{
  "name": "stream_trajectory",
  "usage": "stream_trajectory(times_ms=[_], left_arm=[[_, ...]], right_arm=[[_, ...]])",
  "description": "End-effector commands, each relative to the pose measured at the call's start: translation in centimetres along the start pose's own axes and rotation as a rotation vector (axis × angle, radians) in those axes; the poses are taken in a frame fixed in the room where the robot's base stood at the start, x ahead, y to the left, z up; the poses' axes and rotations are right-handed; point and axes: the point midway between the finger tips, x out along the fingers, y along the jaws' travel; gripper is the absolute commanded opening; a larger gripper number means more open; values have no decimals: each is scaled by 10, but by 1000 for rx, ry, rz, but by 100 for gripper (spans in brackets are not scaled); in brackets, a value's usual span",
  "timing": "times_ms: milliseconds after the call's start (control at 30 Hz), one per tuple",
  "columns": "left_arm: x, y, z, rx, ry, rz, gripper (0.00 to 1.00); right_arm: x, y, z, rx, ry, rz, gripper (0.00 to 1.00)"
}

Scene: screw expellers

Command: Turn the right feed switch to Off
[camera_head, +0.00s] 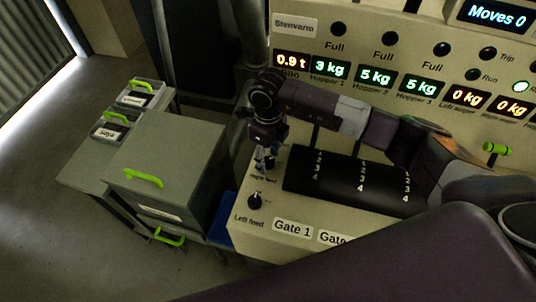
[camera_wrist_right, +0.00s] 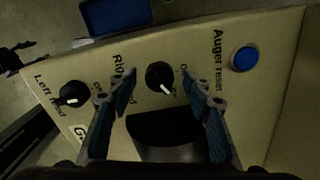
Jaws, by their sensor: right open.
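The right feed switch (camera_wrist_right: 159,77) is a round black knob with a white pointer mark, in the right wrist view. Its mark points down and to the right in that view; the small position labels are partly covered and not clearly legible. My right gripper (camera_wrist_right: 158,78) is open, one finger on either side of the knob; contact cannot be told. In the head view my right gripper (camera_head: 266,161) points down at the panel and hides most of this switch. The left feed switch (camera_wrist_right: 71,93) is a similar knob and also shows in the head view (camera_head: 254,201).
A blue auger reset button (camera_wrist_right: 243,58) is beside the right feed switch. A black gate panel (camera_head: 300,172) with numbered scales lies right of the gripper. Displays (camera_head: 330,69) line the upright panel behind. A grey box (camera_head: 190,150) with green handles stands at left.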

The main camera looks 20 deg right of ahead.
Motion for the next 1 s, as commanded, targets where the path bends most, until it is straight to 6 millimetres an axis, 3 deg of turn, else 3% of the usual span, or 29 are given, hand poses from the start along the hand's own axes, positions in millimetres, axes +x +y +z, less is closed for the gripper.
stream_trajectory(times_ms=[267,667,1000], left_arm=[[0,0,2,0,-4,0,46],[0,0,3,0,-5,0,46],[11,0,4,-1,-5,0,46]], right_arm=[[3,0,0,-1,0,0,46],[3,0,0,0,0,0,4],[5,-1,0,-50,-2,-2,4]])
